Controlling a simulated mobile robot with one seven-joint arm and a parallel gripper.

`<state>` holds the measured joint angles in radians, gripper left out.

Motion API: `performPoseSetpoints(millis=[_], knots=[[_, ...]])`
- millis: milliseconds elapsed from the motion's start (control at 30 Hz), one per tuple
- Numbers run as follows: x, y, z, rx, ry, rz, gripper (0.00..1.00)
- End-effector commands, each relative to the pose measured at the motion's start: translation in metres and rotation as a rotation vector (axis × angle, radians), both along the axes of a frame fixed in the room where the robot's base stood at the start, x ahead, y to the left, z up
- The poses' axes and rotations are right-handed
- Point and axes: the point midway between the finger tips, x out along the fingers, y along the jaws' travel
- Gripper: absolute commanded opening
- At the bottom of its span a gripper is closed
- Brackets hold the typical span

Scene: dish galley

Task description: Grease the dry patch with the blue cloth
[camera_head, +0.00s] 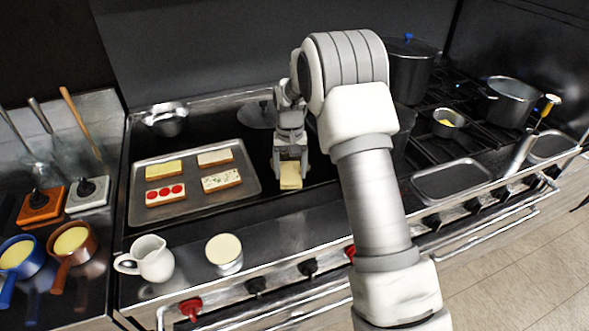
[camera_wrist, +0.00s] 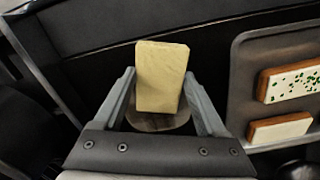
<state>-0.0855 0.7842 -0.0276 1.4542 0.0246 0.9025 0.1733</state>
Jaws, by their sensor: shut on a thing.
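My gripper (camera_head: 290,168) is shut on a pale yellow block (camera_head: 291,181), over the front part of the dark griddle (camera_head: 200,222). In the wrist view the block (camera_wrist: 161,72) stands between the two fingers. A grey-brown rounded shape (camera_wrist: 158,122) shows just behind the block there; I cannot tell what it is. A dull grey round patch (camera_head: 257,114) lies on the griddle's far part, behind my gripper and partly hidden by it. I see no blue cloth in either view.
A metal tray (camera_head: 249,190) with several topped slabs lies left of my gripper. A white jug (camera_head: 150,258) and a cream-filled cup (camera_head: 224,252) stand on the front ledge. A metal bowl (camera_head: 166,120) stands behind the tray. Pots and pans occupy the stove at right.

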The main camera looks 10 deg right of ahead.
Motion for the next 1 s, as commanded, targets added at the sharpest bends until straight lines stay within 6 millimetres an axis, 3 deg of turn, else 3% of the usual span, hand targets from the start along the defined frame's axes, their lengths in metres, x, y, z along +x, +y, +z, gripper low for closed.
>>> performPoseSetpoints(millis=[300,633,1000], knots=[[0.027,0.006,0.002,0.000,0.000,0.000,0.29],[0.041,0.008,0.001,0.000,0.000,0.000,0.29],[0.070,0.014,0.000,0.000,-0.001,0.000,0.29]])
